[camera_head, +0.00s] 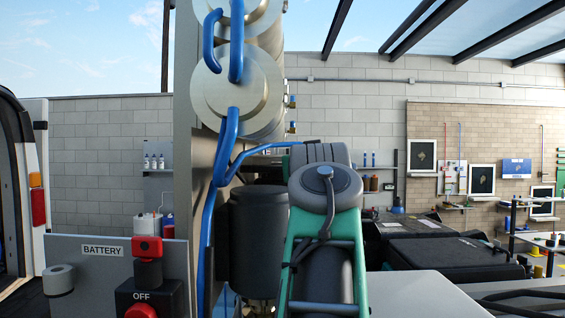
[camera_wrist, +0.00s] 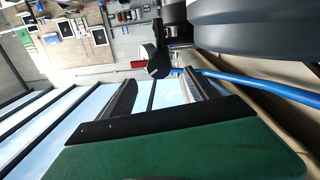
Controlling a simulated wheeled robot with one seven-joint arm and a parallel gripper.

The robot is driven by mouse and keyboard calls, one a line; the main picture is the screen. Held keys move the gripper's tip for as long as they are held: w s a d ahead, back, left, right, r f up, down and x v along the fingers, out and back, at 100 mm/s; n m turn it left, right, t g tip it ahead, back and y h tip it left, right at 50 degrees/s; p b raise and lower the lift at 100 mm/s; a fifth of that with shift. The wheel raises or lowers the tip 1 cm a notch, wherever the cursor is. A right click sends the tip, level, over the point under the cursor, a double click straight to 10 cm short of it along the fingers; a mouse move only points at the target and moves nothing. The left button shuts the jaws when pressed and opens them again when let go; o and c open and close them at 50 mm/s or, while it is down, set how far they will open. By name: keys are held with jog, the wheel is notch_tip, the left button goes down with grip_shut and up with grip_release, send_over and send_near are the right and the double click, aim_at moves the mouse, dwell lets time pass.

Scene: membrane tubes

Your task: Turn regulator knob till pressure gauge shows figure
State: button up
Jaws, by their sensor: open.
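My gripper (camera_wrist: 160,78) shows in the wrist view with its two dark fingers apart and nothing held between them. A small black knob-like part (camera_wrist: 158,64) shows just beyond and between the fingertips; I cannot tell whether it is the regulator knob. A pale round edge (camera_wrist: 148,51) beside it may be the gauge, but no dial or figure is readable. In the head view my green arm covers the centre, and my gripper, the knob and the gauge face are hidden or cannot be made out.
Steel membrane tubes (camera_head: 237,92) with blue hoses (camera_head: 221,150) stand left of my arm. A dark cylinder (camera_head: 257,235) is close beside it. A panel marked BATTERY (camera_head: 80,270) with red switches (camera_head: 147,246) is at lower left. A blue hose (camera_wrist: 250,87) runs near my gripper.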

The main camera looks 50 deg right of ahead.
jog(key=p+x, duration=0.3)
jog(key=x, duration=0.4)
jog(key=shift+w+d, duration=0.2)
jog(key=shift+d, duration=0.15)
jog(key=shift+c, duration=0.2)
jog(key=c, duration=1.3)
jog(key=shift+r+m, duration=0.1)
jog(key=shift+m, duration=0.7)
jog(key=o, duration=1.3)
